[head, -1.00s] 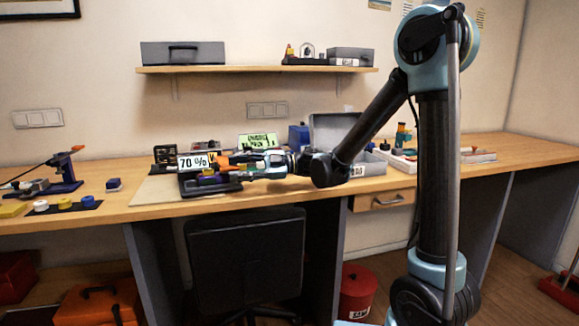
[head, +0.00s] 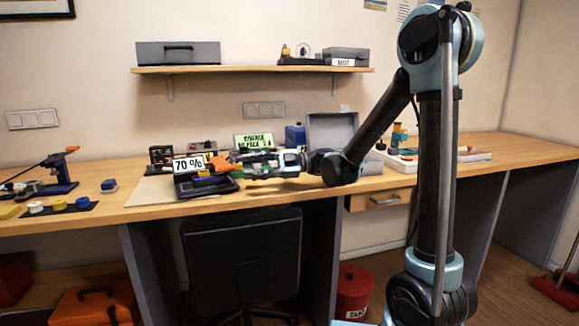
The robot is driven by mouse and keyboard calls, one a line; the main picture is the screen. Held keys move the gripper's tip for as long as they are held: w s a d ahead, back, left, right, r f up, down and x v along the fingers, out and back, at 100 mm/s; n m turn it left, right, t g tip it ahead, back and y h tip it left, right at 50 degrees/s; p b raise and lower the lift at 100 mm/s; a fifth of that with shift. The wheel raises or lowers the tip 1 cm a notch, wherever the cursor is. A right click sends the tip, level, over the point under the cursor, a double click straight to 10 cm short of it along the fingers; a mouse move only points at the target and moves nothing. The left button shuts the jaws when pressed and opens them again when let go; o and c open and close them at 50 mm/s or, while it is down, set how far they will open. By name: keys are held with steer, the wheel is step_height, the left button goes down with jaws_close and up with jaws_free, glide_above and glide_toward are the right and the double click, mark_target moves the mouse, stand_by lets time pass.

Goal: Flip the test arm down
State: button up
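A dark servo fixture (head: 191,190) stands on the bench mat, with a white "70 %" display (head: 188,165) at its back. Which of these is the test arm is too small to tell. My gripper (head: 238,164) points left at the fixture's right side. Its two fingers look spread, one above the other, with nothing visible between them. Whether a fingertip touches the orange part cannot be told.
A green sign (head: 254,141), a blue box (head: 296,136) and an open grey case (head: 332,129) stand behind my gripper. A blue stand (head: 62,173) and colored pieces are at the left. A dark chair (head: 243,265) stands in front of the bench (head: 150,211).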

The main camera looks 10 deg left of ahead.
steer(key=shift+v, duration=5.95)
steer(key=shift+s+d, duration=0.1)
steer(key=shift+s+d+f+m+t, duration=0.2)
steer(key=shift+s+m+t, duration=0.1)
steer(key=shift+s+m, duration=0.3)
steer(key=s+d+f+m+t+h, duration=0.3)
steer(key=s+d+f+m+h, duration=0.2)
steer(key=d+m, duration=0.5)
steer(key=s+d+f+m+t+h, duration=0.3)
steer(key=s+d+f+m+h, duration=0.2)
steer(key=d+f+m, duration=0.4)
steer(key=s+d+f+m+t+h, duration=0.3)
steer(key=s+d+f+m+h, duration=0.3)
steer(key=d+m, duration=0.5)
steer(key=d+f, duration=0.1)
steer(key=d, duration=0.5)
